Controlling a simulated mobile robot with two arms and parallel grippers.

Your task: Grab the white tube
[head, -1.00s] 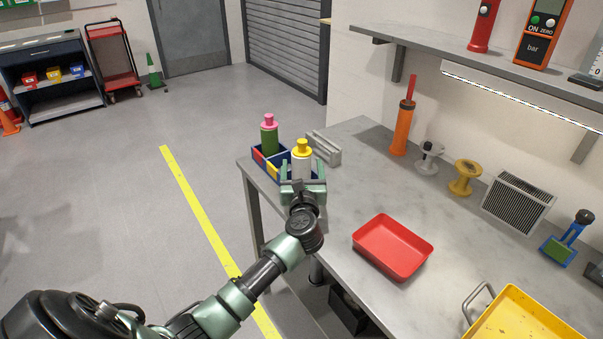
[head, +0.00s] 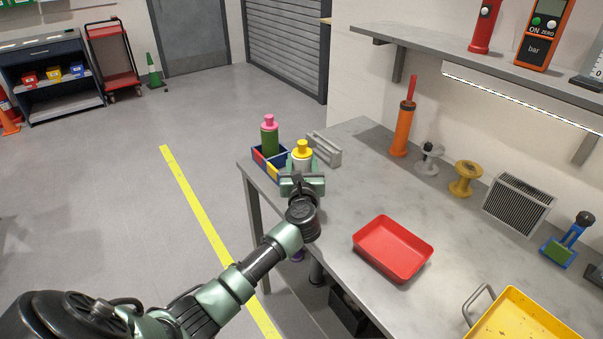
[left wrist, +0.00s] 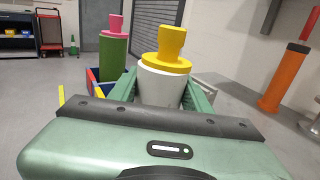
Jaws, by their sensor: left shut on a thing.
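The white tube (left wrist: 163,88) with a yellow cap (left wrist: 167,48) stands upright between the fingers of my left gripper (left wrist: 160,90) in the left wrist view. In the head view the tube (head: 302,163) shows above my left gripper (head: 302,172), at the table's far left corner. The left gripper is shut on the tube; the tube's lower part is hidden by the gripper. A green tube with a pink cap (head: 269,137) stands in the blue, red and yellow rack (head: 258,157) beside it. My right gripper is not in view.
A grey metal holder (head: 325,149) stands just behind the tube. A red tray (head: 392,248) and a yellow tray (head: 525,318) lie nearer on the table. An orange cylinder (head: 402,130) and spools (head: 465,179) stand along the wall.

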